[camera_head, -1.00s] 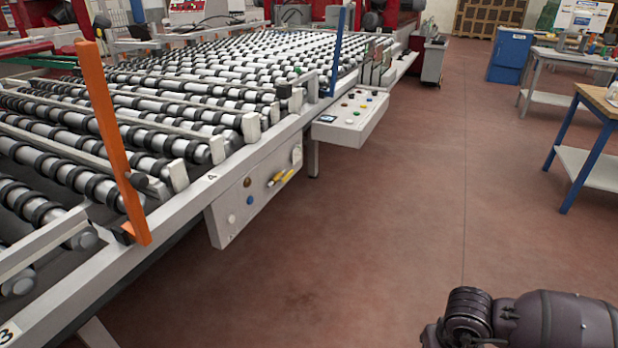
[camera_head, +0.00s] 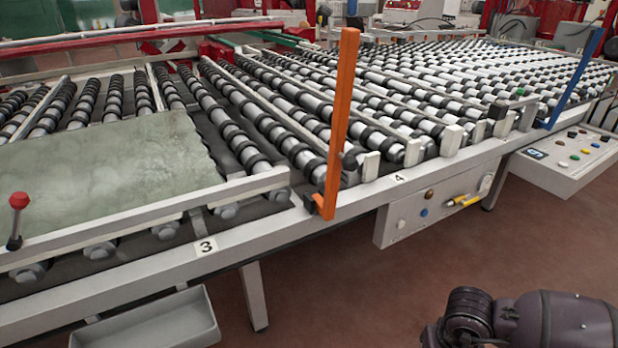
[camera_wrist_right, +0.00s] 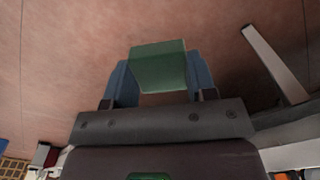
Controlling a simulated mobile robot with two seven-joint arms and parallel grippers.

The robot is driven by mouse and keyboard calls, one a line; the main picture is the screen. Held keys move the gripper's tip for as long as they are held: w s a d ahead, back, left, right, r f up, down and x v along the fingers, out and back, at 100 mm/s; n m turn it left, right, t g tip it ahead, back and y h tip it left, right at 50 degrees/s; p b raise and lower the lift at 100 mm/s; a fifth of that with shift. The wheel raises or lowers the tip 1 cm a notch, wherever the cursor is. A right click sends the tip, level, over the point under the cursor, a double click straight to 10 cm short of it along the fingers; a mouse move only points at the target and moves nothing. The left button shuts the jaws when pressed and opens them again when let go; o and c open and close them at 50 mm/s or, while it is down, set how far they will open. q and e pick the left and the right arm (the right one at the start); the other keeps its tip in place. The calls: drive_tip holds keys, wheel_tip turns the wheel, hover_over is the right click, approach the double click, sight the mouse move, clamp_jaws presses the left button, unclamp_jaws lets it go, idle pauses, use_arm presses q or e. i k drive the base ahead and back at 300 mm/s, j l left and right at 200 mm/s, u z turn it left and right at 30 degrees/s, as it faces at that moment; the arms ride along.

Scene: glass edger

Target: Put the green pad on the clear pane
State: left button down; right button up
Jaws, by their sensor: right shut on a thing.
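The green pad (camera_wrist_right: 158,62) is a flat translucent block between the two blue fingers of my right gripper (camera_wrist_right: 160,78) in the right wrist view. The gripper is shut on it and holds it over the reddish floor, away from the table. A large pale green-grey see-through pane (camera_head: 105,170) lies flat on the rollers at the left of the head view. Its left part runs out of the picture. My right arm shows at the lower right of the head view, but its gripper does not. My left gripper is not in view.
An orange upright post (camera_head: 340,120) stands on the front rail (camera_head: 290,222), right of the pane. A red-knobbed lever (camera_head: 17,215) stands at the pane's front left. A grey tray (camera_head: 160,322) hangs below the rail. Floor in front is clear.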

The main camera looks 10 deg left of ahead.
sight(67, 173)
drive_tip(key=l+u, duration=0.1)
drive_tip(key=u, duration=1.1)
